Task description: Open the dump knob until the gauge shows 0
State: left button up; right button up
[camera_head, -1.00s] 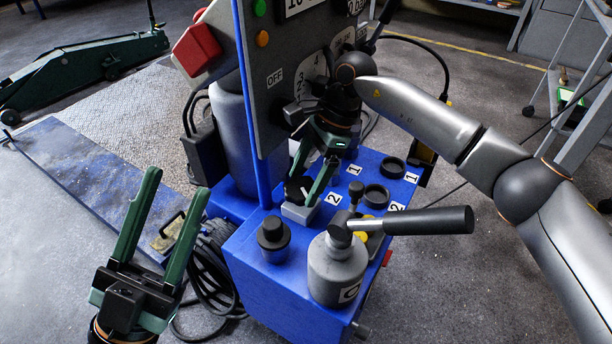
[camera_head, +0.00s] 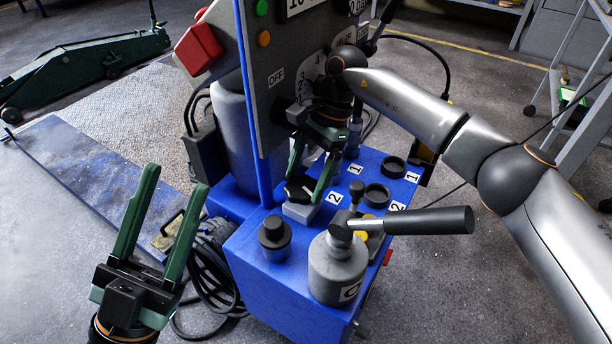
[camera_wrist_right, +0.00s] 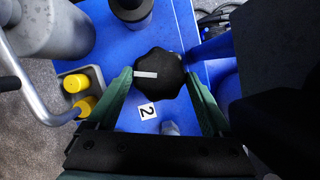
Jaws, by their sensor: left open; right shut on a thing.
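The dump knob, black and lobed with a white stripe, sits on a grey block on the blue cart top in the head view (camera_head: 297,189). It also shows in the right wrist view (camera_wrist_right: 165,84), its stripe pointing left. My right gripper (camera_head: 304,194) reaches down and is shut on the knob, one green finger on each side. My left gripper (camera_head: 176,176) is open and empty, left of the cart.
A grey cylinder with a black-gripped lever (camera_head: 430,221) stands right of the knob. A black capped post (camera_head: 274,238) is in front of it. The upright panel (camera_head: 284,50) with dial markings is close behind my right gripper. A green trolley jack (camera_head: 85,65) stands far left.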

jog(key=o, duration=1.1)
jog(key=shift+o, duration=0.2)
pick_arm(q)
notch_tip(320, 180, up, 4)
jog(key=p, duration=0.4)
jog(key=shift+s+a+m, duration=0.1)
jog(key=shift+a+m, duration=0.05)
jog(key=shift+m, duration=0.25)
pick_arm(e)
jog(key=v, duration=1.2)
jog(key=shift+r, duration=0.35)
pick_arm(q)
jog(key=shift+f, duration=0.1)
